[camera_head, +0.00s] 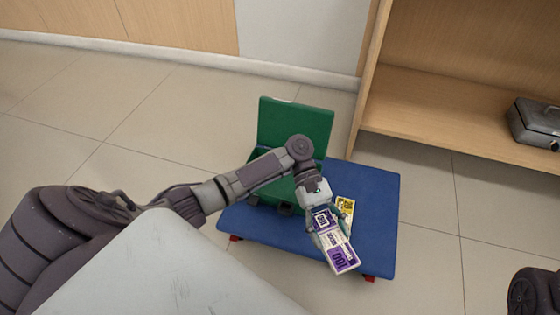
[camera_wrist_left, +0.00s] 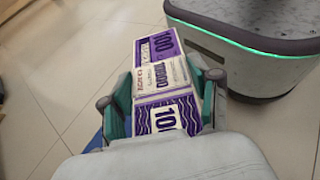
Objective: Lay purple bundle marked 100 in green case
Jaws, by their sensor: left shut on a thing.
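The purple bundle marked 100 (camera_head: 342,259) is held in my left gripper (camera_head: 324,228), over the front right part of a blue platform. In the left wrist view the bundle (camera_wrist_left: 155,48) lies between the two fingers of the left gripper (camera_wrist_left: 165,95), which is shut on it. The green case (camera_head: 290,125) stands on the platform behind my left arm with its lid raised. My arm hides most of the case's inside. My right gripper is not in view.
The blue platform (camera_head: 372,190) has small red feet. A yellow bundle (camera_head: 345,207) lies on it, just right of my left gripper. A wooden shelf (camera_head: 440,105) with a grey metal box (camera_head: 535,122) stands at the back right. Tiled floor around is clear.

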